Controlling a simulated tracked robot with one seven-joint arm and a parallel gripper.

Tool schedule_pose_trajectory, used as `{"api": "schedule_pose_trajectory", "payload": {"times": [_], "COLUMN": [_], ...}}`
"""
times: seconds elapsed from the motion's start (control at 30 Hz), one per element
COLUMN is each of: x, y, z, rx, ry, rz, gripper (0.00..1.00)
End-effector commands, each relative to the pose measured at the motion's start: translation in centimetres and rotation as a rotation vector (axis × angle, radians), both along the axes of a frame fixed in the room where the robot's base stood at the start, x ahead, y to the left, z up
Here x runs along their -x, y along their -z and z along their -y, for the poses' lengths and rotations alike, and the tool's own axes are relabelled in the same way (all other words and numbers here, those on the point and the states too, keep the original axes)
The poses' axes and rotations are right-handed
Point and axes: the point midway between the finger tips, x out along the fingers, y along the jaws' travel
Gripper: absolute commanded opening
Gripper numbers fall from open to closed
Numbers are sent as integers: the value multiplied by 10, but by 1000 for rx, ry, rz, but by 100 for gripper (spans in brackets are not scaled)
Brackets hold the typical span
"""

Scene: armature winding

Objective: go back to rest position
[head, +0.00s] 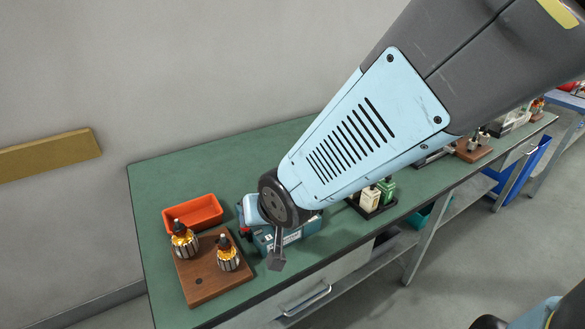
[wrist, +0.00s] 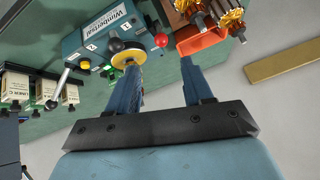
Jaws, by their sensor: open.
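The winding machine (wrist: 98,40) lies beyond the left finger there, with a yellow disc and a red knob. My arm hides part of the machine in the head view. I cannot tell the exact gap between the fingers and the machine.
An orange tray (head: 206,211) and a wooden board (head: 208,287) with two copper-wound armatures (head: 184,243) stand left on the green bench (head: 152,192). Small boxes (head: 370,198) in a black holder stand to the right. The bench's back left is clear.

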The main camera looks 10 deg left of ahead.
Motion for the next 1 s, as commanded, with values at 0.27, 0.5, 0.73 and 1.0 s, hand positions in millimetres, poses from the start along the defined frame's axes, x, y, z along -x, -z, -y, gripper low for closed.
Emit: {"api": "schedule_pose_trajectory", "payload": {"times": [0.27,0.5,0.73,1.0], "x": [-11,-33,-50,-68], "y": [6,18,22,19], "z": [10,35,60,90], "rx": [18,55,74,76], "ry": [21,63,97,130], "rz": [-32,-114,-189,-264], "gripper": [51,51,51,51]}}
